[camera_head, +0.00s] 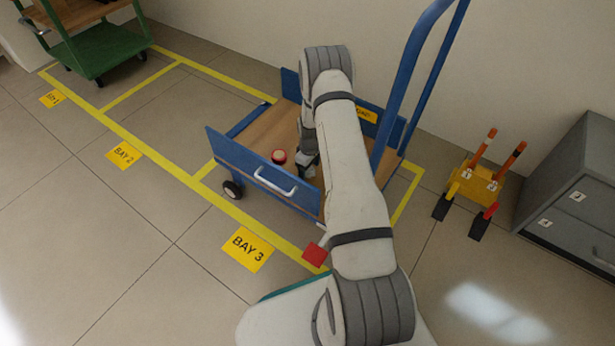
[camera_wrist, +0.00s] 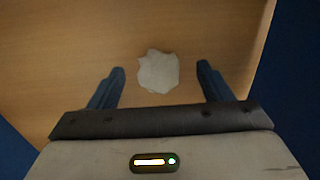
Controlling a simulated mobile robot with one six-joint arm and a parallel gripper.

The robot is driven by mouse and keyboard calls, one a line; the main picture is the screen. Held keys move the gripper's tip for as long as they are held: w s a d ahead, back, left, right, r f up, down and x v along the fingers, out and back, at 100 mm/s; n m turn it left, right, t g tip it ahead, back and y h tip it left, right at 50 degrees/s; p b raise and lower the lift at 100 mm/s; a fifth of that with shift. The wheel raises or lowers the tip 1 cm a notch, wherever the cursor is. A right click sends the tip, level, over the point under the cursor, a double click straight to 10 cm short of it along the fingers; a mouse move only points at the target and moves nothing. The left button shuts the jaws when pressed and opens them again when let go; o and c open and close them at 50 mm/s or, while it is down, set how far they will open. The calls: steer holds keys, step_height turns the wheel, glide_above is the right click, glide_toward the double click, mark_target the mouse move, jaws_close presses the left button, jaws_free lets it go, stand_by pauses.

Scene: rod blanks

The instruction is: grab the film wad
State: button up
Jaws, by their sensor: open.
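The film wad (camera_wrist: 158,71) is a crumpled whitish lump on the wooden deck of the blue cart (camera_wrist: 60,50) in the wrist view. My gripper (camera_wrist: 160,75) is open, with its two dark blue fingers apart on either side of the wad's near edge. I cannot tell how far above the deck the fingertips are. In the head view my arm hides the wad, and my gripper (camera_head: 308,158) is partly hidden over the cart's deck (camera_head: 262,135).
Blue end panels (camera_head: 262,172) and a tall blue handle (camera_head: 408,80) bound the cart. A red round object (camera_head: 279,157) lies on its deck, near my gripper. A yellow stand (camera_head: 473,186) and grey cabinet (camera_head: 575,190) are at right. A green cart (camera_head: 95,48) stands far left.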

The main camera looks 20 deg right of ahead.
steer(key=shift+f, duration=0.75)
steer(key=shift+r, duration=0.1)
steer(key=c, duration=1)
